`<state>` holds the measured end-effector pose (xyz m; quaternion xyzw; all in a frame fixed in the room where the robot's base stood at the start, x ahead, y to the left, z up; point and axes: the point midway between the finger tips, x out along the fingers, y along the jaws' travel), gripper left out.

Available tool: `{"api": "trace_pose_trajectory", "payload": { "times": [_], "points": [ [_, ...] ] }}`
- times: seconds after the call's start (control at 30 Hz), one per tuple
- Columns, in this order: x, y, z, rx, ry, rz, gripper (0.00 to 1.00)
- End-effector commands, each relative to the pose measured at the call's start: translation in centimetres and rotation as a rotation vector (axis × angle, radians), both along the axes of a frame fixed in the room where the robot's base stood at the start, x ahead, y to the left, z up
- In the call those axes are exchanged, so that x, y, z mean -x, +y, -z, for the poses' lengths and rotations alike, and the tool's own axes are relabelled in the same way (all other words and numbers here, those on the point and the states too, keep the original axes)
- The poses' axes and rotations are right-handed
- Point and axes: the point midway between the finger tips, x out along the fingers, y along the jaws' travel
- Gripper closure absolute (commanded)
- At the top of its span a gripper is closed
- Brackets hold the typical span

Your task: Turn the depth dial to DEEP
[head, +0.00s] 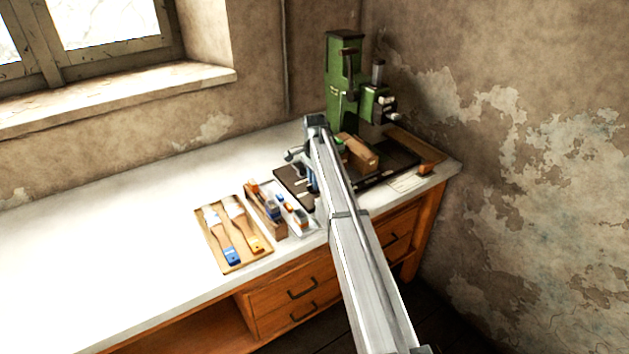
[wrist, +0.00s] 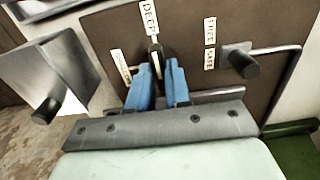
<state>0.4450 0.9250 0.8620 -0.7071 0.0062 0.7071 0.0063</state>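The depth dial (wrist: 155,62) shows in the wrist view as a small dark round part with a pale pointer. The pointer lies toward the DEEP label (wrist: 150,18). A second label (wrist: 122,67) to the left is partly hidden by my finger and hard to read. My gripper (wrist: 160,72) has blue fingertips on either side of the dial, with only a narrow gap between them, and looks closed on it. In the head view my gripper (head: 312,180) is low at the front left of the green press (head: 341,75); my arm hides the dial there.
To the right in the wrist view is a dark knob (wrist: 243,65) beside two labels, one seemingly SAFE. Another dark knob (wrist: 45,110) on a grey plate is at left. A brush tray (head: 215,250) and a wooden box (head: 262,212) stand left of my arm. The left worktop is clear.

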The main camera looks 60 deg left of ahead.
Motion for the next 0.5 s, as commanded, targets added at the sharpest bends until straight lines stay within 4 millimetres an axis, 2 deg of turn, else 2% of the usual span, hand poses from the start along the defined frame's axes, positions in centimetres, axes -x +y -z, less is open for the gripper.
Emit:
{"api": "trace_pose_trajectory", "payload": {
  "times": [0.03,0.2,0.5],
  "points": [
    [0.0,0.0,-0.01,0.0,0.0,-0.001,0.77],
    [0.0,0.0,0.0,0.0,0.0,-0.002,0.6],
    [-0.01,0.01,-0.19,0.0,0.0,-0.002,0.6]
  ]
}}
